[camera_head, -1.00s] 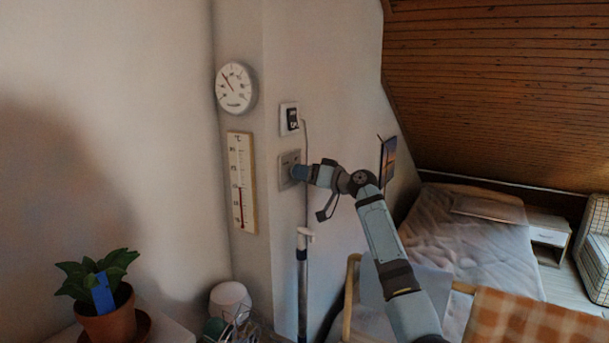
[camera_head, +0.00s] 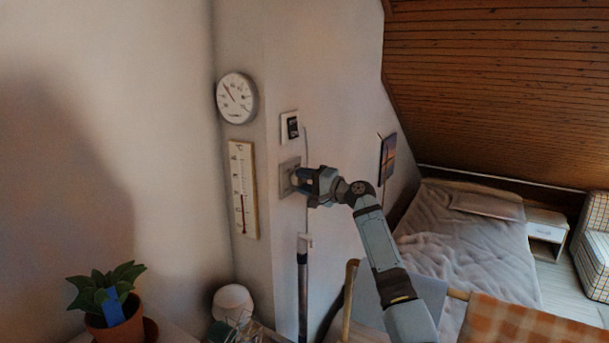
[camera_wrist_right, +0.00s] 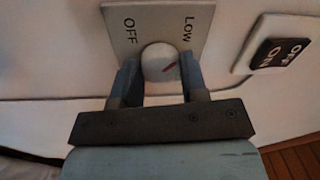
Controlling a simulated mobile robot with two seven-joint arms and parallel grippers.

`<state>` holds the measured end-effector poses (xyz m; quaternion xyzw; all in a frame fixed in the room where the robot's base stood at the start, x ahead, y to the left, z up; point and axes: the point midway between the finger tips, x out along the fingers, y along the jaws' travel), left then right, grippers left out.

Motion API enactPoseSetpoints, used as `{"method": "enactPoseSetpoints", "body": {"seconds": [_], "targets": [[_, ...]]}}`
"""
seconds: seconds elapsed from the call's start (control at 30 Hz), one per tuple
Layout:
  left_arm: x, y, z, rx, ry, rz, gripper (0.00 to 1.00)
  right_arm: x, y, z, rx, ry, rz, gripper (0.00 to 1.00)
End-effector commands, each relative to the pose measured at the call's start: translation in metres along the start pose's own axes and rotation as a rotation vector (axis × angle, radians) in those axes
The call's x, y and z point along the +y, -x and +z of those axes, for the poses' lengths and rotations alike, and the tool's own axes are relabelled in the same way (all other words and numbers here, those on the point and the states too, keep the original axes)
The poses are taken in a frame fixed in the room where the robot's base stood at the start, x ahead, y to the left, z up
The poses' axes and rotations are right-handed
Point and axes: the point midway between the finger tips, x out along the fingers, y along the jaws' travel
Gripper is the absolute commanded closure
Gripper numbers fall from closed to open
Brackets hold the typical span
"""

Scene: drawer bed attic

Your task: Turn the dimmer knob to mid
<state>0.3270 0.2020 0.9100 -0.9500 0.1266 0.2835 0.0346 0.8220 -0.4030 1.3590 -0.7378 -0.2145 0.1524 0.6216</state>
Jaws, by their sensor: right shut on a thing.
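The words "OFF" and "Low" show on the plate in the wrist view; any other labels are out of sight or hidden. My right gripper (camera_wrist_right: 158,76) has one finger on each side of the knob and is shut on it. In the head view, the gripper (camera_head: 303,180) reaches the plate (camera_head: 286,178) from the right and largely hides the knob. My left gripper is not in view.
An on/off switch (camera_head: 291,127) sits just above the plate and also shows in the wrist view (camera_wrist_right: 275,53). A round dial (camera_head: 237,97) and a thermometer (camera_head: 243,190) hang to the left. A pole (camera_head: 303,280) stands below. A potted plant (camera_head: 113,320) is lower left.

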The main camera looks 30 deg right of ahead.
Motion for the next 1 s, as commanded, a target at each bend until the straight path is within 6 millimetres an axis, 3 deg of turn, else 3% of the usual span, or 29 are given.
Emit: {"method": "enactPoseSetpoints", "body": {"seconds": [0.4,1.0], "targets": [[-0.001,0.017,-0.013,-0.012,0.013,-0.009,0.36,-0.002,0.000,0.000,0.016,-0.396,0.004,0.83],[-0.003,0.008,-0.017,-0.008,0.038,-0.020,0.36,-0.002,-0.001,0.001,0.039,-0.964,0.008,0.83]]}}
